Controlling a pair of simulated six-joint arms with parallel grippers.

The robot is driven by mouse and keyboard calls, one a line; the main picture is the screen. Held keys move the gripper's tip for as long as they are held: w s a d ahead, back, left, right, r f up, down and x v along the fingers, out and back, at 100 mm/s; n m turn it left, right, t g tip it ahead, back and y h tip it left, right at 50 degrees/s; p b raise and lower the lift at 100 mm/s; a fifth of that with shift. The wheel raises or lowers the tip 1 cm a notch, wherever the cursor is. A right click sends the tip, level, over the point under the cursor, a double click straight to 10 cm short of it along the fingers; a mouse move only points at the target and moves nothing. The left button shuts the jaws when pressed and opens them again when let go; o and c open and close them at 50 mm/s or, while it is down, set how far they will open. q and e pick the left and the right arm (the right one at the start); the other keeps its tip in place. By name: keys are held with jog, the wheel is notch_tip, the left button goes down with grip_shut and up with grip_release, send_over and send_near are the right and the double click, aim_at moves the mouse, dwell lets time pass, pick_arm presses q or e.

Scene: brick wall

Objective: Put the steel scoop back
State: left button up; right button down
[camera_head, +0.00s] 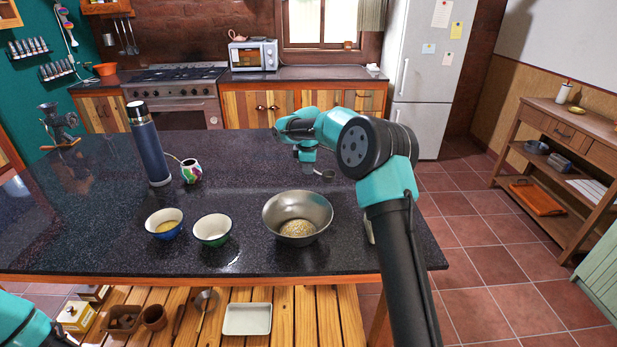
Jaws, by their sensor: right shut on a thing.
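The steel scoop (327,176) shows as a small grey cup shape on the far right part of the dark counter, behind the steel bowl. My right gripper (308,171) points down beside it and is shut on the scoop; its handle is mostly hidden by the gripper. I cannot tell whether the scoop touches the counter. The steel bowl (285,207) holds a heap of pale grain. Of my left arm only a teal link shows in the bottom left corner; its gripper is out of view.
The counter's middle back is clear.

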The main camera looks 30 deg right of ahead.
jog(key=shift+f, duration=1.85)
jog(key=c, duration=1.2)
grip_release()
jog(key=shift+c, duration=0.2)
jog(key=shift+r, duration=0.1)
notch_tip(320, 180, up, 12)
jog(key=s+a, duration=0.1)
jog(key=shift+s, duration=0.35)
